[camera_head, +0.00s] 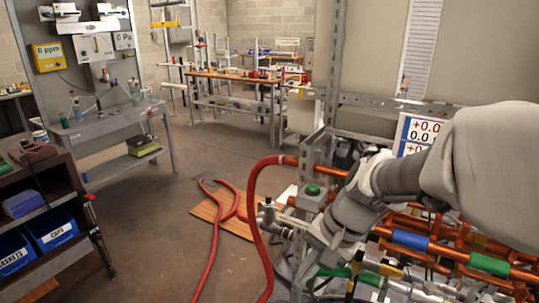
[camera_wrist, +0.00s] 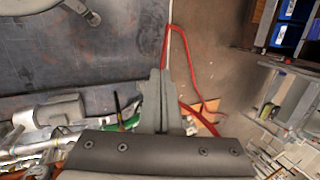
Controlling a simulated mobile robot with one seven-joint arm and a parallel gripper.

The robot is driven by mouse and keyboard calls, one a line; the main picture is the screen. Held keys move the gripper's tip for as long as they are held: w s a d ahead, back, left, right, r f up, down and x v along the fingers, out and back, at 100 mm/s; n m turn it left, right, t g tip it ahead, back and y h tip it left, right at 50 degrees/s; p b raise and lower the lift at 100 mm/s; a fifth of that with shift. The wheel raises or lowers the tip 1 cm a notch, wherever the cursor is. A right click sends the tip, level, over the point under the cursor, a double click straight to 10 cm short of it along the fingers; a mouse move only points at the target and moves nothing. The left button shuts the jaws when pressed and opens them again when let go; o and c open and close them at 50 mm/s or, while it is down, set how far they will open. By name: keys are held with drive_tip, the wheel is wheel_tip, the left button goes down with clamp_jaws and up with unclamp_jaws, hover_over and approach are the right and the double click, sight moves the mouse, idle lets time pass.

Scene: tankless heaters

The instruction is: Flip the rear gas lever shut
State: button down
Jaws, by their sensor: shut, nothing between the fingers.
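My gripper (camera_wrist: 161,78) is shut and empty in the wrist view, with its two fingers together. In the head view my arm reaches down from the right over the pipework, and the fingertips cannot be made out clearly. Green piping (camera_head: 340,272) runs below my wrist; it also shows beside my fingers in the wrist view (camera_wrist: 130,122). A thin dark upright piece (camera_wrist: 117,103) stands by the green part, left of my fingers and apart from them. I cannot tell whether it is the rear gas lever. My arm and gripper hide part of the pipework.
A red hose (camera_head: 258,220) loops from the orange pipe to the floor. A grey box with a green button (camera_head: 313,189) stands close to my wrist. Blue-banded and green-banded pipes (camera_head: 410,239) lie to the right.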

sight(352, 281)
drive_tip(key=w+d+f+m+t+y+b, duration=0.25)
drive_tip(key=w+f+m+y+b, duration=0.2)
drive_tip(key=w+f+m, duration=0.75)
drive_tip(key=w+d+f+m+t+y+b, duration=0.2)
drive_tip(key=w+f+m+t+y+b, duration=0.25)
drive_tip(key=w+f+m, duration=0.75)
drive_tip(key=d+f+m+t+h+b, duration=0.2)
drive_tip(key=d+f+m, duration=0.4)
drive_tip(key=f, duration=0.4)
drive_tip(key=d+f+m+t+h+b, duration=0.1)
drive_tip(key=d+f+m+t+h, duration=0.3)
drive_tip(key=f+m, duration=0.5)
drive_tip(key=d+f+m+t+h+b, duration=0.2)
drive_tip(key=d+f+m+h, duration=0.5)
drive_tip(key=f, duration=0.4)
drive_tip(key=shift+d+m+t+b, duration=0.4)
drive_tip(key=shift+d+t, duration=0.1)
drive_tip(key=shift+t, duration=0.3)
drive_tip(key=w+b, duration=0.4)
drive_tip(key=w, duration=0.6)
drive_tip(key=shift+s+d, duration=0.2)
drive_tip(key=shift+d, duration=0.45)
drive_tip(key=shift+s+d, duration=0.25)
drive_tip(key=shift+d, duration=0.35)
drive_tip(key=shift+s+d, duration=0.2)
drive_tip(key=shift+d, duration=0.45)
